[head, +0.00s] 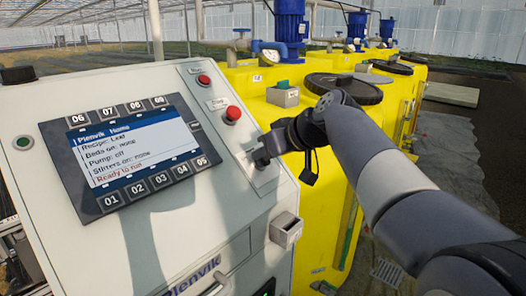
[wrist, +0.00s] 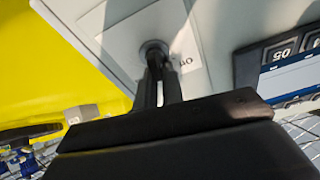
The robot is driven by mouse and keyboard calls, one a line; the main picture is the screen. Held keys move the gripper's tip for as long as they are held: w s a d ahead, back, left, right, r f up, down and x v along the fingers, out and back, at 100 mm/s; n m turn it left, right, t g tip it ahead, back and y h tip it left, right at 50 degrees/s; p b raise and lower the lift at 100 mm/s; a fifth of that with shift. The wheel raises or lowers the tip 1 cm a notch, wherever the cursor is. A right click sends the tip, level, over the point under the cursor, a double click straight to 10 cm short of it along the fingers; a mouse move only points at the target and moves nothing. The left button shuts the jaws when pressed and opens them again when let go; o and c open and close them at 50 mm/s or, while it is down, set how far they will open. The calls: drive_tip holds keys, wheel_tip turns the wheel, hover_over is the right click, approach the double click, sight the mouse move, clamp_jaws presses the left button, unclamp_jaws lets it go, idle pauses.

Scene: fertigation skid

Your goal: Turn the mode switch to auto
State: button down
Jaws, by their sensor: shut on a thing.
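The mode switch (wrist: 153,48) shows in the wrist view as a dark round knob with a grey collar on the pale panel. A small printed label, partly cut off by shadow and angle, is beside it. My gripper (wrist: 160,80) is shut on the switch, its two dark fingers reaching to the panel face. In the head view my gripper (head: 261,159) is at the right part of the sloped control panel (head: 165,215), below the red buttons, and hides the switch. I cannot tell which position the switch points to.
The screen (head: 130,152) reads "Ready to run", with pump off and stirrers none. Two red buttons (head: 232,112) are above my gripper on the panel. A small grey box (head: 286,229) juts out below right. Yellow tanks (head: 330,190) with blue motors (head: 290,22) stand behind.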

drive_tip(key=m, duration=0.2)
drive_tip(key=m+p, duration=0.1)
drive_tip(key=m+h+p, duration=0.1)
drive_tip(key=m, duration=0.1)
drive_tip(key=shift+d+f+m, duration=0.25)
drive_tip(key=shift+f+m, duration=0.05)
drive_tip(key=shift+f, duration=0.05)
drive_tip(key=shift+d+f+m+h+p, duration=0.15)
drive_tip(key=shift+m+h+p, duration=0.15)
drive_tip(key=shift+m+p, duration=0.65)
drive_tip(key=shift+m, duration=0.25)
drive_tip(key=c, duration=1.5)
unclamp_jaws()
drive_tip(key=shift+t, duration=0.3)
drive_tip(key=shift+c, duration=0.2)
drive_tip(key=shift+r, duration=0.25)
drive_tip(key=shift+s+d+r, duration=0.15)
drive_tip(key=shift+s+r, duration=0.05)
drive_tip(key=b+v, duration=0.1)
drive_tip(key=v, duration=0.9)
